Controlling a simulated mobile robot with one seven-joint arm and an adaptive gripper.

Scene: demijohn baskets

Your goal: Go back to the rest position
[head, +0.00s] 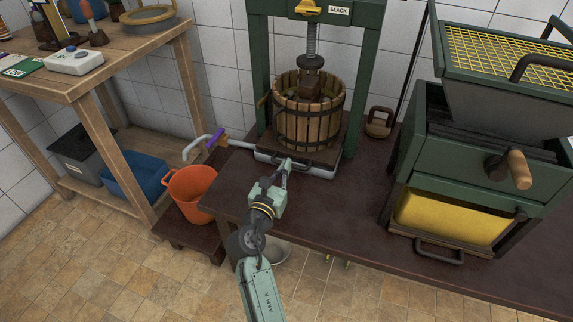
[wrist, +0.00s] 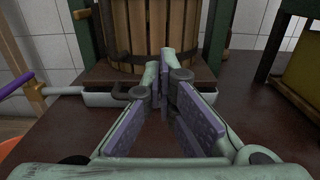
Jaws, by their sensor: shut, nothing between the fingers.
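My gripper (head: 284,168) is in front of the basket press, above the near part of the dark tabletop. In the wrist view the two fingers of my gripper (wrist: 161,78) come together at the tips with nothing between them. The wooden slatted press basket (head: 308,112) stands upright on its base inside the green frame. It also shows in the wrist view (wrist: 157,30), beyond my fingertips. The fingertips overlap the press tray (head: 318,170) in the picture; I cannot tell whether they touch it.
A green crusher (head: 450,150) with a yellow bin (head: 450,217) stands at the right of the dark table (head: 345,215). An orange bucket (head: 192,192) stands left of the table on a low stool. A wooden workbench (head: 110,75) is at the left. The table's middle is clear.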

